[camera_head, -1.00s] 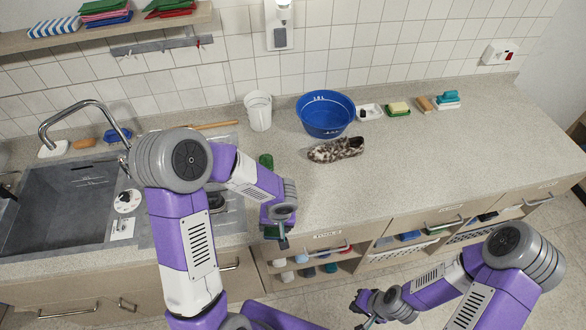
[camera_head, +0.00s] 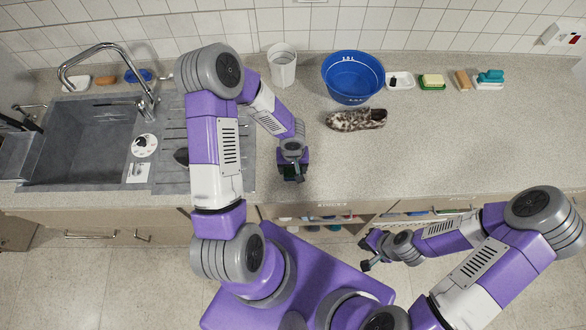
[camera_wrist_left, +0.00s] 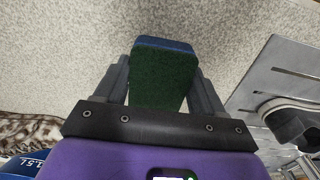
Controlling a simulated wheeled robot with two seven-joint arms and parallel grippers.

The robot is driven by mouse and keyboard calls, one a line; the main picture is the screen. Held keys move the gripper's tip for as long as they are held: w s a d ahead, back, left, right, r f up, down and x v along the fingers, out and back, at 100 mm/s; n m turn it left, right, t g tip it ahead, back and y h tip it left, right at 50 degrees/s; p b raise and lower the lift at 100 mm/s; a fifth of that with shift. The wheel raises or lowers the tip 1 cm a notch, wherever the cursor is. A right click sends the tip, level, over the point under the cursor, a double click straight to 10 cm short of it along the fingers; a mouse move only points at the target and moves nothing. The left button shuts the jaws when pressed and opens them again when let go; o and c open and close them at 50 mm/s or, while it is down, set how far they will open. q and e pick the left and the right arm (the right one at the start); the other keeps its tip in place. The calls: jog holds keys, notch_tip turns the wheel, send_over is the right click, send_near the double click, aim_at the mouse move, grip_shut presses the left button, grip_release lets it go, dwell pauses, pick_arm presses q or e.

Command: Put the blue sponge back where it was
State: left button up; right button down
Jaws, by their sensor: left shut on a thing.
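My left gripper (camera_head: 291,172) is shut on a sponge and holds it over the front part of the counter, right of the sink. In the left wrist view the sponge (camera_wrist_left: 162,75) sits between the two fingers of the left gripper (camera_wrist_left: 163,90). It has a dark green face and a blue edge, and the speckled counter lies behind it. In the head view the sponge is mostly hidden by the gripper. My right gripper (camera_head: 366,252) is empty in front of the cabinets, and its fingers look apart.
The sink (camera_head: 80,140) is left. The right counter (camera_head: 455,140) is clear.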

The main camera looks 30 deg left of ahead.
pick_arm(q)
jog(key=shift+f, duration=0.9)
jog(key=shift+f, duration=0.1)
jog(key=o, duration=0.9)
jog(key=shift+o, duration=0.2)
